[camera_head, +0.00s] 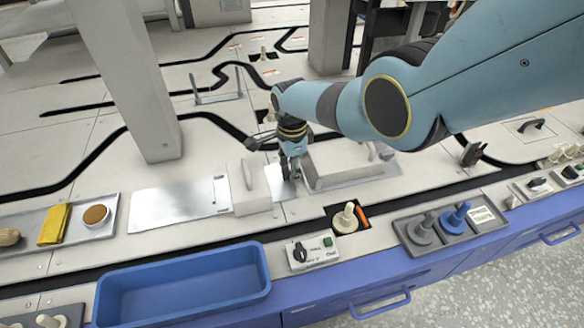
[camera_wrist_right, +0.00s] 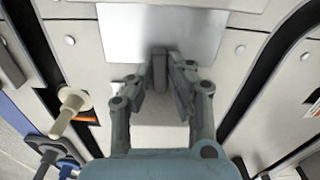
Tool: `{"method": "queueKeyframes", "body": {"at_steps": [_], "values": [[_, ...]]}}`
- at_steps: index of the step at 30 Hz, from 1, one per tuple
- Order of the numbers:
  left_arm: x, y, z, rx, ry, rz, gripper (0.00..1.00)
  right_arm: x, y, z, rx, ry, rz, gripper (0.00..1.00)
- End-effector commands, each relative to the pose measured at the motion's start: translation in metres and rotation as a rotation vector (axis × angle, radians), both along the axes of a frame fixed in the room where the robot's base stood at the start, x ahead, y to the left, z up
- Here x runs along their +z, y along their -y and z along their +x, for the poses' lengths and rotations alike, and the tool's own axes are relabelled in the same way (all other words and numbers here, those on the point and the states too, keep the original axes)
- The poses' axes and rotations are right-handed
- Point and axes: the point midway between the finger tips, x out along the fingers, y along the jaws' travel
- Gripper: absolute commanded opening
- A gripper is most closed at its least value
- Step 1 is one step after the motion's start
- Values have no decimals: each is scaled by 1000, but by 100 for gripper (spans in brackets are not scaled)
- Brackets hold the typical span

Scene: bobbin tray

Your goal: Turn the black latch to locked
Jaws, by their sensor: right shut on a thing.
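My right gripper (camera_head: 291,172) reaches down between two pale grey blocks, over a metal plate. In the right wrist view its fingers (camera_wrist_right: 166,72) are closed around a small dark grey upright piece (camera_wrist_right: 159,66). This may be the black latch, but the fingers hide much of it and I cannot tell its turned position. The right block (camera_head: 346,166) is long and low and stands close beside the fingers. My left gripper is not in view.
A control box (camera_head: 315,252) with a black knob and green button sits near the front edge. A cream bobbin (camera_head: 347,218) stands behind it, right of centre. A blue bin (camera_head: 183,283) is at front left. Grey posts (camera_head: 140,95) rise behind. The bare metal sheet at left (camera_head: 165,206) is clear.

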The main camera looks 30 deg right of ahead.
Motion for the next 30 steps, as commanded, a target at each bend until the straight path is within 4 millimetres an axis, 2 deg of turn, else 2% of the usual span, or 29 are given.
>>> {"method": "queueKeyframes", "body": {"at_steps": [9, 24, 25, 29, 30], "values": [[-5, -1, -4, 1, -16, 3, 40, 0, 0, -1, -99, -1, -1, 0], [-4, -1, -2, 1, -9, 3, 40, -1, 0, -1, -116, -1, -1, 0], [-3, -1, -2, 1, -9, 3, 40, -1, 0, -1, -116, -1, -1, 20], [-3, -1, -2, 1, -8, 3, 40, -1, 0, 0, -115, -1, -1, 37], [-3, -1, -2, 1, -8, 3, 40, 0, 0, 0, -115, -1, 0, 38]]}}
